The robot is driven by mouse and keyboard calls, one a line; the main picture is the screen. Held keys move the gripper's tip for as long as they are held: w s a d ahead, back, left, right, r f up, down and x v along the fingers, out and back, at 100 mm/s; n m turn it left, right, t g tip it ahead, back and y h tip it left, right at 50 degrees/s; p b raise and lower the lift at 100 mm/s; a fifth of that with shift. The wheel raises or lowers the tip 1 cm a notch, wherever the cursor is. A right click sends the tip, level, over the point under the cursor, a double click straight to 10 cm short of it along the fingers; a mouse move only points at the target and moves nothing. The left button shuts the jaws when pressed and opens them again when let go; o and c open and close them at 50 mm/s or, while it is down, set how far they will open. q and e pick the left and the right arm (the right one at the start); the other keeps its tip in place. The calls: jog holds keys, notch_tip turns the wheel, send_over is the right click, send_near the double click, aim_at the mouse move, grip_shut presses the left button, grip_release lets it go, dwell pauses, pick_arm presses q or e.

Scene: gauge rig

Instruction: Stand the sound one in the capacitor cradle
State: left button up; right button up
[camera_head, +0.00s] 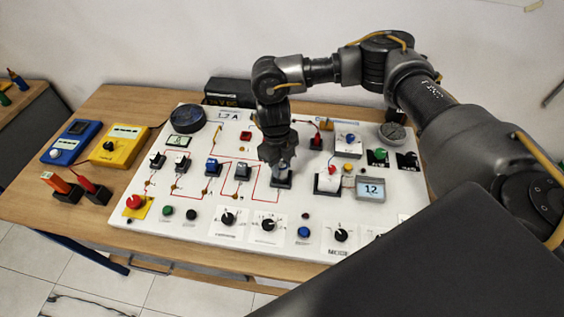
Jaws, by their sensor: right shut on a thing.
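My right gripper (281,160) points down over the right half of the white panel and is shut on a small grey-blue part (283,169). The part is mostly hidden by the fingers. It is at a black cradle (281,181); I cannot tell whether it is seated in it or just above. To the left, a row of black cradles holds other small parts: a white-topped one (157,160), another white-topped one (181,163), a blue one (211,167) and a dark one (242,171). Cradle labels are unreadable. My left gripper is out of view.
The white panel (200,225) carries knobs, buttons and a grey display (370,188). A blue meter (72,142), a yellow meter (118,147) and two red-handled probes in black stands (68,191) are on the wooden table at left. A black box (230,92) stands behind the panel.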

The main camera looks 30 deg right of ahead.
jog(key=shift+f, duration=0.35)
jog(key=o, duration=1)
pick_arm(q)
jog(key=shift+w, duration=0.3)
pick_arm(e)
jog(key=shift+r, duration=0.2)
pick_arm(q)
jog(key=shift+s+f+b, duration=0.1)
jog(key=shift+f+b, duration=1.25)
jog(key=shift+b, duration=0.15)
pick_arm(e)
jog(key=shift+w+a+r, duration=0.1)
jog(key=shift+w+r, duration=0.1)
jog(key=shift+r, duration=1.8)
jog(key=shift+w+a+r, duration=0.1)
jog(key=shift+w+r, duration=0.15)
jog(key=shift+r, duration=1.75)
jog(key=shift+w+a+r, duration=0.1)
jog(key=shift+w+r, duration=0.1)
jog(key=shift+r, duration=1.8)
